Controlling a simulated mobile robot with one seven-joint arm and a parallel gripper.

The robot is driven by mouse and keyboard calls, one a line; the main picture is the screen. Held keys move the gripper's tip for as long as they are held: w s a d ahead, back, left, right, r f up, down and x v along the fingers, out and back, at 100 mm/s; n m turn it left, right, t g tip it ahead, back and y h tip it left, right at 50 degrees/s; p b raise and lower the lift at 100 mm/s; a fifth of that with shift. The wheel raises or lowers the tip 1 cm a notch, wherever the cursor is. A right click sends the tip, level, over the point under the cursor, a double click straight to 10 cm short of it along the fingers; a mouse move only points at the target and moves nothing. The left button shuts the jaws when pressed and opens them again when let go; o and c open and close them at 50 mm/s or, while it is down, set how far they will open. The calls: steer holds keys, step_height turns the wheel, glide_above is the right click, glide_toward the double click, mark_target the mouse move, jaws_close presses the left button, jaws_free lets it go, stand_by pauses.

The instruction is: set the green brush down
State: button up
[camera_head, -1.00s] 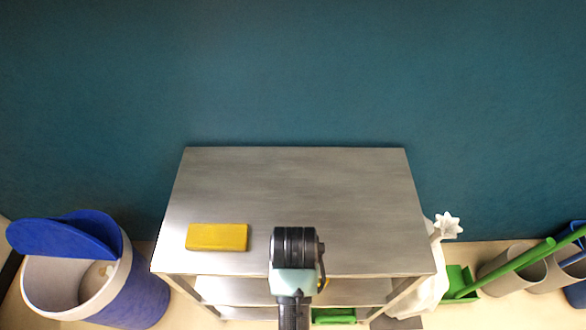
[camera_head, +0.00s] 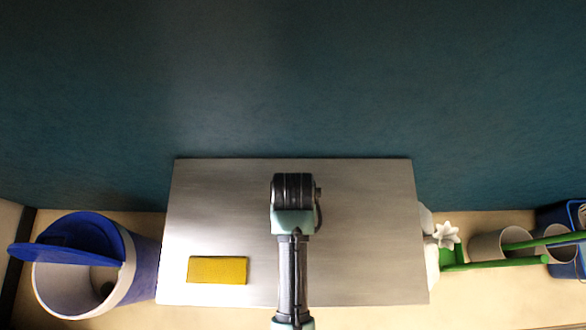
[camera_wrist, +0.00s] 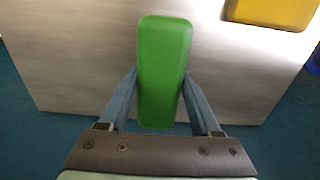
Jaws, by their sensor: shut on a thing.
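The green brush (camera_wrist: 164,65) shows in the wrist view as a long green block between the two fingers of my gripper (camera_wrist: 160,95). My gripper is shut on it, with one finger at each long side. The brush is over the grey metal table top (camera_head: 370,240). I cannot tell whether its underside touches the table. In the head view my arm's wrist hides the gripper and the brush.
A yellow block (camera_head: 217,270) lies on the table's front left; the wrist view shows it at upper right (camera_wrist: 272,10). A blue and white bin (camera_head: 85,265) stands left. Grey cylinders (camera_head: 500,243) and green handles (camera_head: 500,264) are at right. The table's right side is clear.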

steer(key=f, duration=0.4)
steer(key=shift+s+f, duration=0.1)
steer(key=shift+s, duration=0.2)
steer(key=shift+w+f, duration=0.1)
steer(key=shift+f, duration=2.2)
steer(key=shift+f, duration=0.2)
steer(key=o, duration=1.5)
steer(key=shift+c, duration=0.2)
